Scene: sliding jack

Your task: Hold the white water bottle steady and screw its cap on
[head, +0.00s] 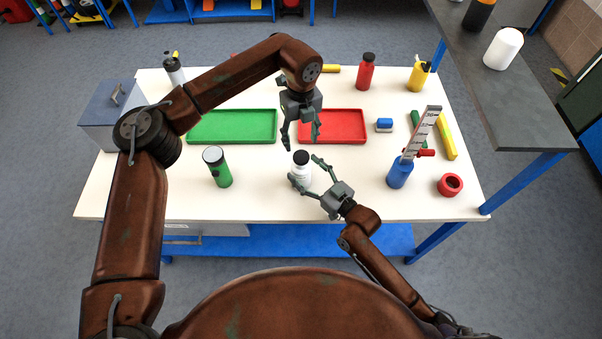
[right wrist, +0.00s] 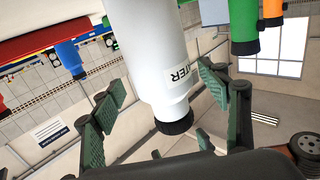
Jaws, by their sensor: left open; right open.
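The white water bottle (head: 302,174) stands upright near the table's front middle. Its black cap (head: 301,156) sits at its top; I cannot tell how tightly. In the right wrist view, the white bottle (right wrist: 150,50) with part of its label and the black cap (right wrist: 174,121) show between my fingers. My right gripper (head: 302,168) is open, with one finger on each side of the bottle; contact is not clear. My left gripper (head: 300,141) is open and empty, pointing down just above and behind the cap.
A green tray (head: 232,140) and a red tray (head: 345,138) lie behind. To the right are a blue container (head: 399,176) holding a ruler and a red ring (head: 443,186). A grey box (head: 108,118) is far left.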

